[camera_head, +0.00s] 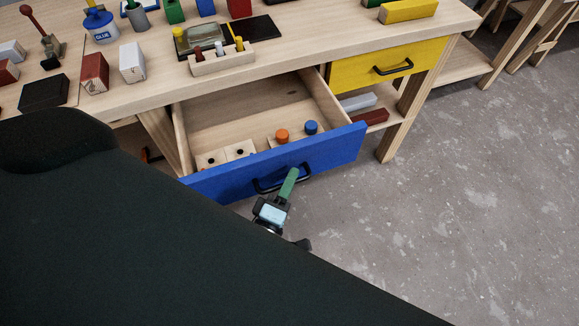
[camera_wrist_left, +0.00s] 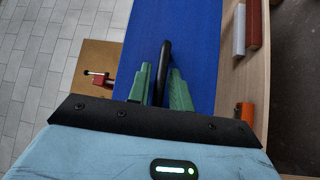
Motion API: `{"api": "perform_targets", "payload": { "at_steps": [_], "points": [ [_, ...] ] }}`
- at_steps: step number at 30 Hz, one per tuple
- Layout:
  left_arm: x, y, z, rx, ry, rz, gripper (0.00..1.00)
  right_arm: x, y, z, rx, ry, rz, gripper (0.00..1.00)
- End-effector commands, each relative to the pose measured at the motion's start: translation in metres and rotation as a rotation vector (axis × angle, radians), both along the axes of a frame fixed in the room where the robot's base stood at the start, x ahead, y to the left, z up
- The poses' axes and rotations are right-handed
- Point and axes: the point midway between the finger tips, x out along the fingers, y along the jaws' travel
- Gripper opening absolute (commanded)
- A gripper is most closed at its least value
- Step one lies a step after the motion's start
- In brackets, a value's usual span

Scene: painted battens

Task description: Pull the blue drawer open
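The blue drawer (camera_head: 325,152) stands well open below the workbench top, its front pulled out over the floor. Its black handle (camera_head: 268,188) is on the outer face. My left gripper (camera_head: 289,182) is at the handle, with its green fingers one on each side of the bar. Inside the drawer are an orange peg (camera_head: 282,136), a blue peg (camera_head: 311,127) and pale wooden blocks. My right gripper is not in view.
A shut yellow drawer (camera_head: 362,73) with a black handle is at the right. Below it, a shelf holds a grey bar (camera_head: 357,102) and a dark red bar (camera_head: 372,117). The workbench (camera_head: 165,83) carries blocks and a glue bottle (camera_head: 100,25). Floor at right is clear.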

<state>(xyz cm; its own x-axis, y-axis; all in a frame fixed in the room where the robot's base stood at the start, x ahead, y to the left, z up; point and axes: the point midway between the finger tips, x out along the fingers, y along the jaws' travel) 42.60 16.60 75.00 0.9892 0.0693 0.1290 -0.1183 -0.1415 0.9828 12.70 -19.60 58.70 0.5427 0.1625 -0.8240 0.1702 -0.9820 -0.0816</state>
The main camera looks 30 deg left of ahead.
Motion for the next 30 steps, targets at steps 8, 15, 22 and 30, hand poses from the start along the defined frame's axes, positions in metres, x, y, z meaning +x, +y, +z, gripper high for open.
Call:
{"api": "perform_targets", "payload": {
  "at_steps": [8, 15, 22, 30],
  "points": [
    [0.000, 0.000, 0.000, 0.000, 0.000, 0.000, 0.32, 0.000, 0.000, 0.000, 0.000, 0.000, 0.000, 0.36],
    [-0.013, -0.001, -0.004, 0.001, 0.004, 0.000, 0.32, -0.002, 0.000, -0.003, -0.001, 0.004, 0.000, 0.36],
    [-0.049, -0.003, -0.009, 0.001, 0.004, -0.001, 0.32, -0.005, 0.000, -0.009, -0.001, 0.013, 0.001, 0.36],
    [-0.075, -0.005, -0.011, 0.001, 0.002, -0.001, 0.32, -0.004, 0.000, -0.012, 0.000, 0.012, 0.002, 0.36]
  ]
}}
